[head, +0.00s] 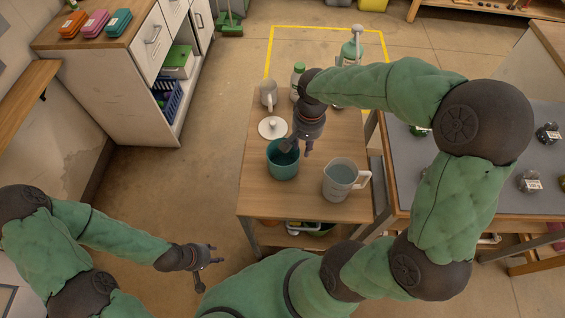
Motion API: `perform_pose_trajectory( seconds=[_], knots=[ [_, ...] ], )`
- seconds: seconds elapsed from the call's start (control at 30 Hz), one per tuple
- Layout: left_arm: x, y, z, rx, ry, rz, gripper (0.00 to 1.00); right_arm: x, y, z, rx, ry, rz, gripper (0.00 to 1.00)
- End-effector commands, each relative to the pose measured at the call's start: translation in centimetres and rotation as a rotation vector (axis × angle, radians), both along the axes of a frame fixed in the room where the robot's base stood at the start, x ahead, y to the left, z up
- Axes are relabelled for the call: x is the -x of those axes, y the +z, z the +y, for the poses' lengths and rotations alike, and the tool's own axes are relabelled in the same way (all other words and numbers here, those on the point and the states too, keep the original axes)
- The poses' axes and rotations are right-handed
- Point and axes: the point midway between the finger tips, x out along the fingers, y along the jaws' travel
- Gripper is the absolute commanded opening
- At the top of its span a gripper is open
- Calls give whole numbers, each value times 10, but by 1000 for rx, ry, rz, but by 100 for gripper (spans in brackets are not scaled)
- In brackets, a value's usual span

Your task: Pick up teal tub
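The teal tub (283,171) stands upright on the small wooden table, near its left side, and its open top faces up. My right gripper (297,150) points down at the tub's back right rim. Its fingers are apart: one is over the tub's opening, the other to the right of the rim. I cannot tell whether either finger touches the tub. My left gripper (208,269) is open and empty, low over the floor left of the table, well away from the tub.
The wooden table (255,200) also holds a clear measuring jug (340,180) right of the tub, a white round lid (272,128) behind it, and a grey mug (268,93). A green-capped bottle (298,75) and a spray bottle (350,52) stand at the back.

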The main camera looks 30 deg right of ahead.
Motion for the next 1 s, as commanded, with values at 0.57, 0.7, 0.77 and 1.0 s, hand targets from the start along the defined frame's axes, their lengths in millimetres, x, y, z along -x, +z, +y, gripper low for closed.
perform_pose_trajectory(
  seconds=[0.57, 0.7, 0.77, 1.0],
  knots=[
    [0, -32, 0, 0, 0, 0, 40, -2, -64, 11, 0, 1, 2, 30],
    [0, -40, 0, 0, 0, 0, 40, -3, -81, 12, -2, 0, 2, 30],
    [0, -41, 0, 0, 0, 0, 40, -3, -83, 12, -1, -1, 0, 30],
    [0, -39, 0, 0, 0, 0, 40, -3, -82, 12, -2, -1, -1, 21]
  ],
)
